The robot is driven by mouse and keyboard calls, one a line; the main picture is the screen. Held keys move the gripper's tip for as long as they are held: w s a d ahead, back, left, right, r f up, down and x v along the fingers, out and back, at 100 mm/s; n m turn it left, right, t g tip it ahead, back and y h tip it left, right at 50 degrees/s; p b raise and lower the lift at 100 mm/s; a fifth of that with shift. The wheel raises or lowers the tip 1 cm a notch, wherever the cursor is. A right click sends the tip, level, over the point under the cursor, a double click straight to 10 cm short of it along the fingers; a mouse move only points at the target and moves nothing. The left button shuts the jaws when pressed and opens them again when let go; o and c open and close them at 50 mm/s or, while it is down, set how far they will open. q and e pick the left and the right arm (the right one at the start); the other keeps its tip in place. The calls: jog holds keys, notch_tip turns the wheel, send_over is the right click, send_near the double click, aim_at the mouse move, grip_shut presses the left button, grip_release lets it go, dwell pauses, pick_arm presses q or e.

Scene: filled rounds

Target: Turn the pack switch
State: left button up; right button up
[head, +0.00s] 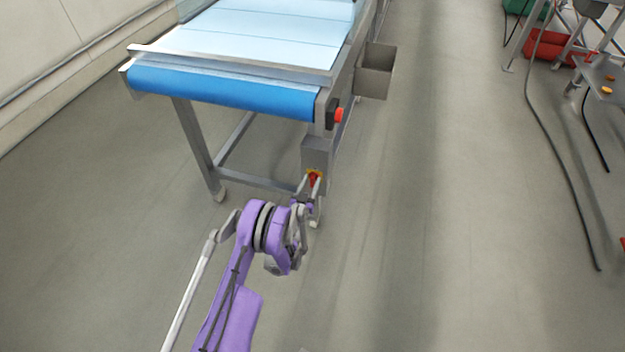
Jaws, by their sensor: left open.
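The pack switch (314,178) is a small red handle on a yellow plate. It sits on the lower part of a grey box (317,152) fixed to the near right leg of the conveyor. My left gripper (309,184) is at the switch, its fingers open on either side of the red handle. I cannot tell whether the fingers touch the handle. The fingers partly hide the switch. My right gripper is not in view.
The conveyor (228,93) has a blue roller end and a red button (339,115) on its right side. A grey open bin (375,72) hangs on the same side. Dark cables and a red case (549,48) lie at the right. The middle floor is clear.

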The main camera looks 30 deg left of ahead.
pick_arm(q)
jog(key=shift+c, duration=0.3)
grip_shut()
jog(key=shift+d+f+m+b, duration=0.15)
jog(key=shift+d+m+b, duration=0.05)
jog(key=shift+m+b, duration=1.25)
jog(key=shift+w+d+m+b, duration=0.1)
jog(key=shift+d+m+b, duration=0.05)
jog(key=shift+m+b, duration=1.2)
jog(key=shift+m, duration=0.3)
jog(key=shift+o, duration=0.3)
grip_release()
